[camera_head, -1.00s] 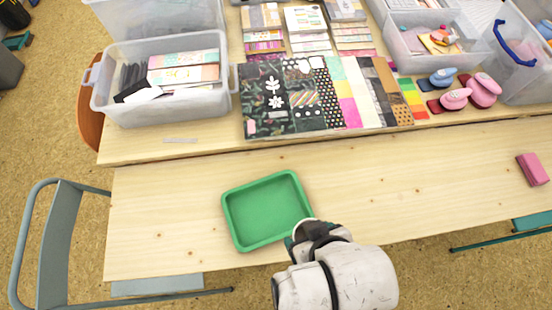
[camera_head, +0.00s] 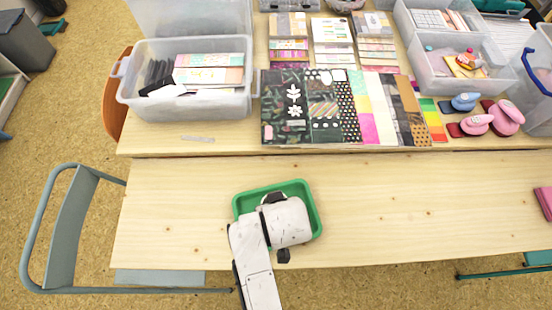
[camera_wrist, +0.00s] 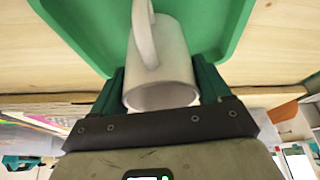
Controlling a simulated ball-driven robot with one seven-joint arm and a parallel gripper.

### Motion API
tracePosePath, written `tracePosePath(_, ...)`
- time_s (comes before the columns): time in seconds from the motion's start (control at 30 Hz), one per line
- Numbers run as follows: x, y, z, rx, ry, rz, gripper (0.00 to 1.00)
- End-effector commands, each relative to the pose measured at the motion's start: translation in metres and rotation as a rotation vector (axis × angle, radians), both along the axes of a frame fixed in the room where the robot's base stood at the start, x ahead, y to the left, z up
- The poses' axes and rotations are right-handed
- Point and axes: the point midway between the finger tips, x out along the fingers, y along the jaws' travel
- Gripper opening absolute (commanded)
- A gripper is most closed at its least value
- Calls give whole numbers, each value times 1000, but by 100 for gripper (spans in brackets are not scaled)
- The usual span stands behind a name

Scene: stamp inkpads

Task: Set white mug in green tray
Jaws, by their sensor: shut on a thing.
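The white mug (camera_wrist: 172,68) is between the two dark green fingers of my gripper (camera_wrist: 161,82), which is shut on it. In the wrist view its round rim faces the gripper and its handle faces the camera. The green tray (camera_head: 315,207) lies on the near table, and its green surface shows around the mug in the wrist view (camera_wrist: 85,22). In the head view my arm covers the middle of the tray and hides the mug and fingertips. I cannot tell whether the mug touches the tray floor.
The near wooden table (camera_head: 420,205) is clear to the right of the tray, except for a pink block (camera_head: 544,202) at the far right. Patterned paper (camera_head: 320,105), a clear bin (camera_head: 185,100) and pink punches (camera_head: 505,117) stand on the table behind. A chair (camera_head: 65,230) is at left.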

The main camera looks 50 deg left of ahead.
Motion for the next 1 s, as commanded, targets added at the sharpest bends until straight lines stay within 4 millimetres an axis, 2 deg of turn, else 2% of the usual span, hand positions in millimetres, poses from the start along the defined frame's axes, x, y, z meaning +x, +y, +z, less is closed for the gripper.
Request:
tracePosePath(0.1, -1, -2, -16, -5, 3, 0, 36)
tracePosePath(0.2, -1, -2, -22, -3, 2, -1, 36)
tracePosePath(0.57, 0, -2, -26, -2, 1, -1, 36)
tracePosePath(0.6, -1, -2, -26, -3, 2, -1, 80)
tracePosePath(0.8, -1, -2, -26, -3, 2, -1, 99)
tracePosePath(1.0, -1, -2, -26, -3, 2, -1, 100)
